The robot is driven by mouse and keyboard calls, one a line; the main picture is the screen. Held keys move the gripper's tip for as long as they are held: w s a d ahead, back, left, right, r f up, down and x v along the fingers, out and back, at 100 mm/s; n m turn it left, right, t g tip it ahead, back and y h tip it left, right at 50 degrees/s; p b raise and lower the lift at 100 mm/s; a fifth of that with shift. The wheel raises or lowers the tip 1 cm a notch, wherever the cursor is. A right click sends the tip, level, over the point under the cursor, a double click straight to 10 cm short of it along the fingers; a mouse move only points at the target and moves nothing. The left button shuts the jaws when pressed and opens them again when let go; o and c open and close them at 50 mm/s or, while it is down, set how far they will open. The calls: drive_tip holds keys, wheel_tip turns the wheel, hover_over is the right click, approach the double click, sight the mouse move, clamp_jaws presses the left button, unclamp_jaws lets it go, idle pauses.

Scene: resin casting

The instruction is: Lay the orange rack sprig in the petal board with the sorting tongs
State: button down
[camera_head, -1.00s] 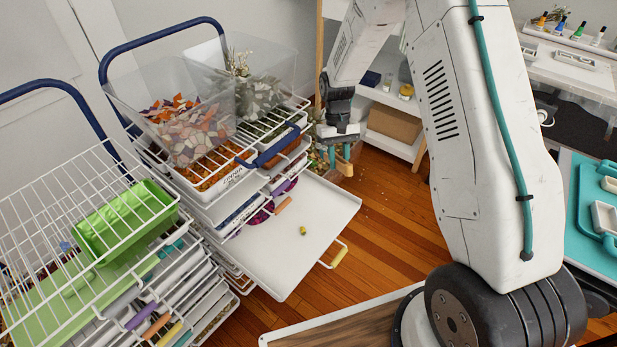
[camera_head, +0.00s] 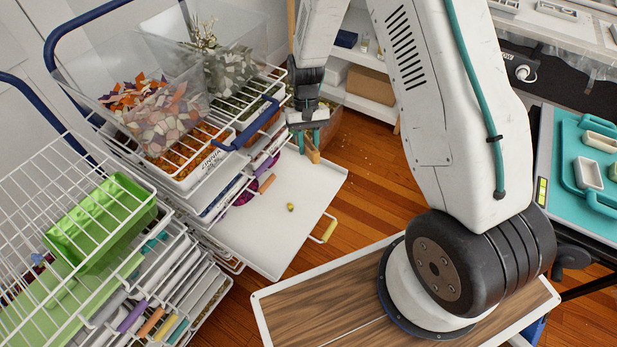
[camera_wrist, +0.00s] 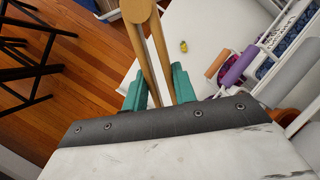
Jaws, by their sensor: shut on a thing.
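My gripper (camera_head: 307,136) is shut on the wooden sorting tongs (camera_wrist: 152,50), between its teal fingers. The tongs also show in the head view (camera_head: 313,153), hanging near the far edge of a pulled-out white drawer (camera_head: 265,225). A small yellow-green piece (camera_head: 291,207) lies on that drawer, apart from the tongs. It also shows in the wrist view (camera_wrist: 183,46). I cannot tell whether it is the sprig. No orange sprig can be made out. I cannot tell which thing is the petal board.
A wire rack (camera_head: 60,215) with a green bin (camera_head: 102,218) stands at left. Clear bins of petals (camera_head: 165,110) top the drawer rack. A teal tray (camera_head: 566,150) with small white dishes is at right. Open wooden floor lies beyond the pulled-out drawer.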

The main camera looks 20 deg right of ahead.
drive_tip(key=s+a+f+m, duration=0.2)
drive_tip(key=s+a+f, duration=0.1)
drive_tip(key=s, duration=0.5)
drive_tip(key=shift+f+y, duration=0.3)
drive_tip(key=shift+f, duration=0.45)
drive_tip(key=shift+s, duration=0.1)
wheel_tip(320, 180, down, 9)
drive_tip(key=c, duration=1.5)
unclamp_jaws()
drive_tip(key=shift+r, duration=0.1)
